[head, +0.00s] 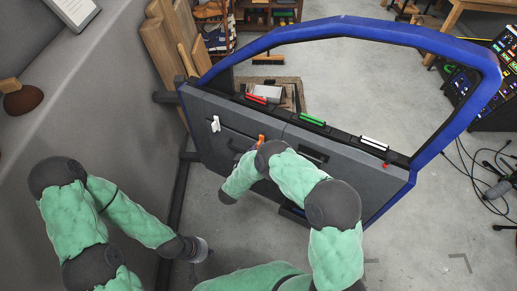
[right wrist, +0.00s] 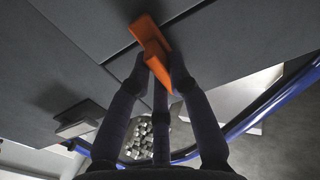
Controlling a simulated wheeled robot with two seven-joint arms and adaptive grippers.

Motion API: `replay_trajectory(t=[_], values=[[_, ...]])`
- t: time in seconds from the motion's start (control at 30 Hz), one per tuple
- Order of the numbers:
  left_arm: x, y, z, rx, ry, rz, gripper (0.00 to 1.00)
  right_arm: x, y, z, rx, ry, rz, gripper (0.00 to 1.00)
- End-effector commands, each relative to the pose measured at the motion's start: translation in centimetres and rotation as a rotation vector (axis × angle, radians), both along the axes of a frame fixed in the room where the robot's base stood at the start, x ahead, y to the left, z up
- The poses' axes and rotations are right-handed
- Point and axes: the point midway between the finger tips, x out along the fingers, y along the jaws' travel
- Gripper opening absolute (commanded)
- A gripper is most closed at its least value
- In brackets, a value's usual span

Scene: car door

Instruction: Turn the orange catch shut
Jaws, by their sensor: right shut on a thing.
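The orange catch (head: 261,138) is on the upper part of the grey door panel (head: 225,156), mostly hidden behind my right arm in the head view. In the right wrist view the orange catch (right wrist: 149,36) shows as a bar on the panel with a tab sticking out toward the camera. My right gripper (right wrist: 160,76) is shut on this tab, with dark fingers on both sides of it. My left gripper (head: 196,249) is low at the left, apart from the door; whether it is open cannot be made out.
A blue window frame (head: 330,24) rises above the panel. A white handle (head: 215,124) is left of the catch. Red (head: 256,98), green (head: 312,119) and white (head: 375,143) pieces lie along the top edge. A grey partition (head: 100,100) stands at left.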

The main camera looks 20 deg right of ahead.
Motion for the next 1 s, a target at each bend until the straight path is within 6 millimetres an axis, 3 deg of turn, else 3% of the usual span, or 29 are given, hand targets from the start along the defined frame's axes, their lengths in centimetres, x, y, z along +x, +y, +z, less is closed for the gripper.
replay_trajectory(t=[0.03,0.1,0.13,0.57,1.0], values=[[0.0,0.0,0.0,0.000,0.000,0.000,0.00,-0.1,0.0,-0.2,0.000,0.004,0.000,0.23],[0.0,0.0,0.0,0.000,0.000,0.000,0.00,-0.1,0.0,-0.1,0.000,0.004,0.000,0.42],[0.0,0.0,0.0,0.000,0.000,0.000,0.00,-0.1,0.0,-0.1,0.001,0.004,0.000,0.44],[0.0,0.0,0.0,0.000,0.000,0.000,0.00,-0.5,0.6,0.0,0.001,0.001,0.003,0.44],[0.0,0.0,0.0,0.000,0.000,0.000,0.00,-6.2,6.2,0.0,-0.001,0.002,0.005,0.44]])
